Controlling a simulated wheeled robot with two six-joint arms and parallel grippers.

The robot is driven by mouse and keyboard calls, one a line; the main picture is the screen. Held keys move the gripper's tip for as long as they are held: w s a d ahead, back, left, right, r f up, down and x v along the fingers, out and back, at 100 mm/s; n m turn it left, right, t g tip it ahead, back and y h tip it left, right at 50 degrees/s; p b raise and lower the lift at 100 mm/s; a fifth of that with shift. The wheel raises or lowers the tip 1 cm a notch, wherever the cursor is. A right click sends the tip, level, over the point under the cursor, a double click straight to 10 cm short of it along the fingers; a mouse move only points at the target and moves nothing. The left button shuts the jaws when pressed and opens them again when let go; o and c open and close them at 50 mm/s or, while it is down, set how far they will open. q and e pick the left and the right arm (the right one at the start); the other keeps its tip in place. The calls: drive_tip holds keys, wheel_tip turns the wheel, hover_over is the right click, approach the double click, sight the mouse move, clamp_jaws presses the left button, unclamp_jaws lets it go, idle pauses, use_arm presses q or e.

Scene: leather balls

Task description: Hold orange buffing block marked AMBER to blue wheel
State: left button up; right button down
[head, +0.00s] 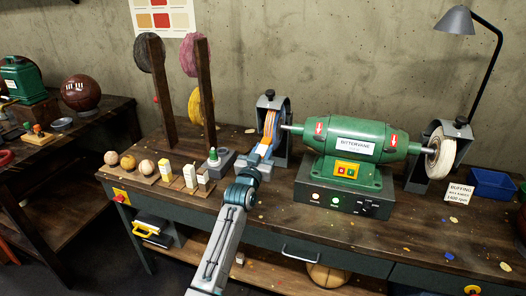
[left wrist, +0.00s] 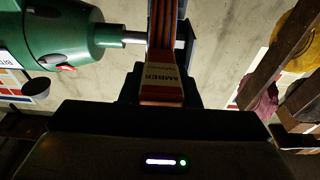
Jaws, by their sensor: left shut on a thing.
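My left gripper (head: 264,150) reaches up from the front to the wheel at the left end of the green buffing machine. It is shut on the orange block marked AMBER (left wrist: 162,88), whose label shows in the left wrist view. The wheel (head: 270,124) sits in a grey guard and shows blue and orange bands; it also shows in the left wrist view (left wrist: 163,25). The block's far end is at the wheel's rim and appears to meet it; firm contact is hard to tell. The fingers mostly hide the block in the head view. My right gripper is out of view.
The green machine (head: 356,145) stands right of my gripper, with a white wheel (head: 439,154) at its right end. Left are small balls (head: 128,162), pale blocks (head: 190,176) and wooden posts (head: 207,95). A blue tray (head: 492,184) sits far right.

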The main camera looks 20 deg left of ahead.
use_arm(q)
drive_tip(key=shift+s+f+p, duration=0.15)
drive_tip(key=shift+s+p, duration=0.35)
drive_tip(key=shift+s, duration=0.65)
drive_tip(key=s, duration=0.2)
drive_tip(key=s+f+p, duration=0.1)
drive_tip(key=s, duration=0.1)
drive_tip(key=shift+s+a, duration=0.1)
drive_tip(key=shift+s, duration=0.25)
idle(0.4)
